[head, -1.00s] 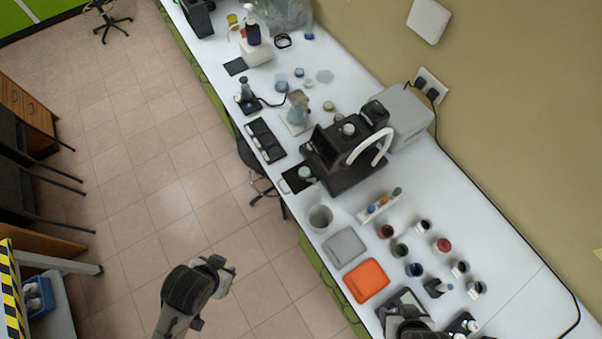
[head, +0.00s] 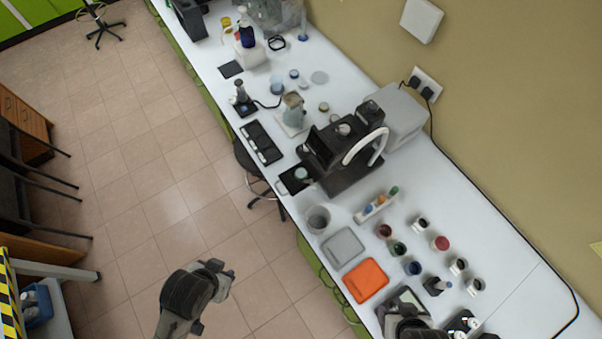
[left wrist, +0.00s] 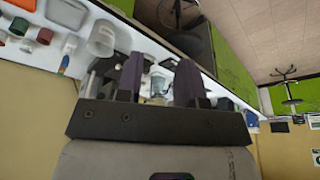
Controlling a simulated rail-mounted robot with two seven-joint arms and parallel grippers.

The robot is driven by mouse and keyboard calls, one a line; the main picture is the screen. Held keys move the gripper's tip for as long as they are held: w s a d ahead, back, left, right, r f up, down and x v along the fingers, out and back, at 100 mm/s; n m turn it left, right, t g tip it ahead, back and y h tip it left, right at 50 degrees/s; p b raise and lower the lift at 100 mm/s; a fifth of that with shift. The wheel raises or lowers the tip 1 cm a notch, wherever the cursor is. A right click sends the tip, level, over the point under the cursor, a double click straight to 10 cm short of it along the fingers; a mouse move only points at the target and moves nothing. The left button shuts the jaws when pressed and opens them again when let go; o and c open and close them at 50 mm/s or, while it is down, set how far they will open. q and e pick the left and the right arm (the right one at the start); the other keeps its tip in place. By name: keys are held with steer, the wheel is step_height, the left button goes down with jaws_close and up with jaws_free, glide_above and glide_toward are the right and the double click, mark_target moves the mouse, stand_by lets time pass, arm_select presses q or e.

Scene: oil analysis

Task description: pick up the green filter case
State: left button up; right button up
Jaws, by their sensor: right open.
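A small round dark cup with green in it (head: 398,248) stands upright on the white bench, among similar coloured cups. It looks like the green case, though it is small and blurred. My right gripper (head: 415,322) is at the bottom edge of the head view, over the near part of the bench; it is open and apart from the green cup. My left gripper (head: 220,276) is over the floor, left of the bench. In the left wrist view its two dark fingers (left wrist: 160,80) stand apart with nothing held between them.
Red (head: 441,243) and blue (head: 412,268) cups stand close beside the green one. A grey tray (head: 343,248), an orange tray (head: 366,281) and a grey beaker (head: 317,218) lie to the left. A tube rack (head: 376,206) and a black microscope-like device (head: 345,158) stand behind.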

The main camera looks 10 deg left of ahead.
arm_select(q)
steer(key=shift+o, duration=0.3)
steer(key=o, duration=0.8)
steer(key=shift+a, duration=0.1)
steer(key=shift+w, duration=0.1)
